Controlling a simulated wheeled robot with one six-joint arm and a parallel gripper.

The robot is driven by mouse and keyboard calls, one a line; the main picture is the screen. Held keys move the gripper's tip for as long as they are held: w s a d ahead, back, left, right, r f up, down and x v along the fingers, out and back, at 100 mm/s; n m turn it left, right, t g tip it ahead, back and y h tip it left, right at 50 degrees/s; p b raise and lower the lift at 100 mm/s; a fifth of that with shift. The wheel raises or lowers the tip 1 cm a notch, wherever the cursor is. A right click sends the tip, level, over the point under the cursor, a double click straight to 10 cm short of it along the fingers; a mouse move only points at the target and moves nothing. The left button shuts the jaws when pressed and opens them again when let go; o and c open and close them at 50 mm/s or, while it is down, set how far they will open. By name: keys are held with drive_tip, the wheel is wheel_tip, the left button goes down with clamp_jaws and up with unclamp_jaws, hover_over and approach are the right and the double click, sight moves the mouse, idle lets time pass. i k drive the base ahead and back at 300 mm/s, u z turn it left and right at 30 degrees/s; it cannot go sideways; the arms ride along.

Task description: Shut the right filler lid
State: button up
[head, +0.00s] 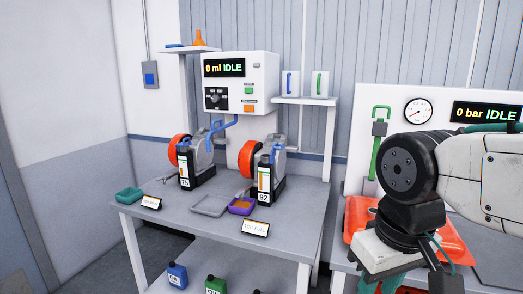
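Two filler stations stand on the grey bench (180,228). The right one has a round orange lid (247,159) standing upright at its left side, beside a grey body (278,160). My gripper (388,287) is at the bottom right, well away from both lids. Its teal fingers are partly cut off by the bottom edge, so their opening is hidden.
A control box (240,82) reading "0 ml IDLE" hangs above the bench. A second bench with a red object (455,238) is right.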

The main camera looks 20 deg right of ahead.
sight(275, 148)
drive_tip(key=u, duration=0.2)
drive_tip(key=i, duration=1.25)
drive_tip(key=z, duration=0.65)
